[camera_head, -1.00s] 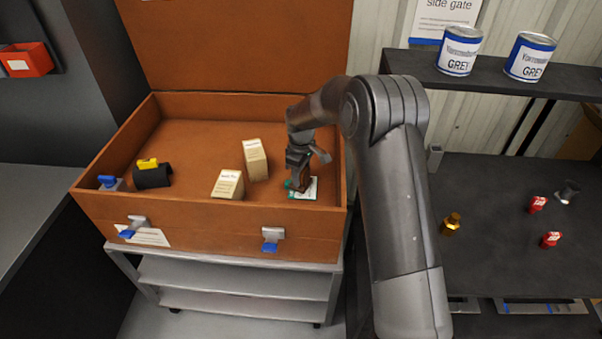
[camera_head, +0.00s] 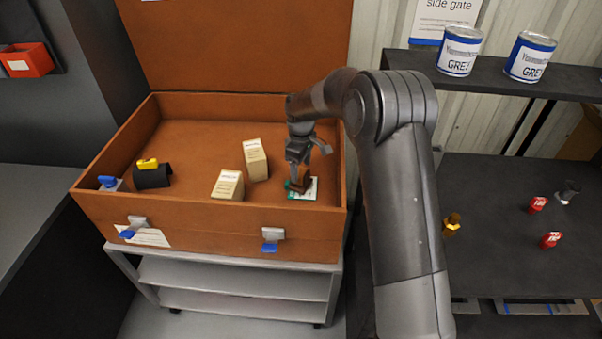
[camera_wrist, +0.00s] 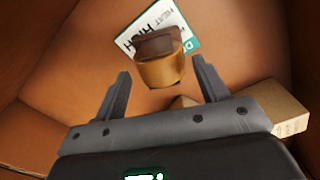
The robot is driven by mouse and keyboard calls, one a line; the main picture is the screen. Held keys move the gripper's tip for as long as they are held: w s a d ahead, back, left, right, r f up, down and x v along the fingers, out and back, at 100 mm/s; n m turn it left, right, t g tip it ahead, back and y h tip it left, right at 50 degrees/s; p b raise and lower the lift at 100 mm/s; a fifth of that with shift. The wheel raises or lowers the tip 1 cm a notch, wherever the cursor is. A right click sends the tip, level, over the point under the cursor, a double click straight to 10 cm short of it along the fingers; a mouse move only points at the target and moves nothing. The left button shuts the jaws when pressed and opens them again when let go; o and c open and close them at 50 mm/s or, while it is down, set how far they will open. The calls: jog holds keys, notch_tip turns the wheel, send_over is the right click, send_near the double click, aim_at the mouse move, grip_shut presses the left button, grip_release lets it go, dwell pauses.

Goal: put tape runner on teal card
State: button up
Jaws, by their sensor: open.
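The teal card (camera_head: 312,188), white with a teal edge and printed lettering, lies on the floor of the brown case; it also shows in the wrist view (camera_wrist: 172,17). A brown and amber object (camera_head: 303,181), apparently the tape runner, stands on the card toward its left part. In the wrist view this object (camera_wrist: 160,66) covers part of the card. My gripper (camera_head: 298,164) is just above it, with its fingers open. In the wrist view the gripper (camera_wrist: 161,66) has its fingers spread on either side, with clear gaps to the object.
Two cream boxes (camera_head: 228,184) (camera_head: 255,160) stand left of the card. A black curved piece with a yellow top (camera_head: 152,175) is further left. A dark bench (camera_head: 490,220) with small red and gold items is at right.

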aim_at(301, 169)
notch_tip(301, 169, up, 9)
jog(key=s+d+r+m+t, duration=0.2)
jog(key=s+d+r+m, duration=0.1)
jog(key=s+d+r, duration=0.6)
jog(key=s+d+r+m+t, duration=0.1)
jog(key=s+d+r+m, duration=0.3)
jog(key=s+r, duration=0.35)
jog(key=s+d+f+m+t, duration=0.1)
jog(key=s+d+m, duration=0.2)
jog(key=s, duration=0.7)
jog(key=s+d+f+m+t, duration=0.1)
jog(key=s+d+m, duration=0.2)
jog(key=s, duration=0.7)
jog(key=shift+s+d+f+m+t, duration=0.2)
jog(key=shift+s+d+m+t, duration=0.15)
jog(key=shift+d, duration=0.65)
jog(key=shift+o, duration=0.3)
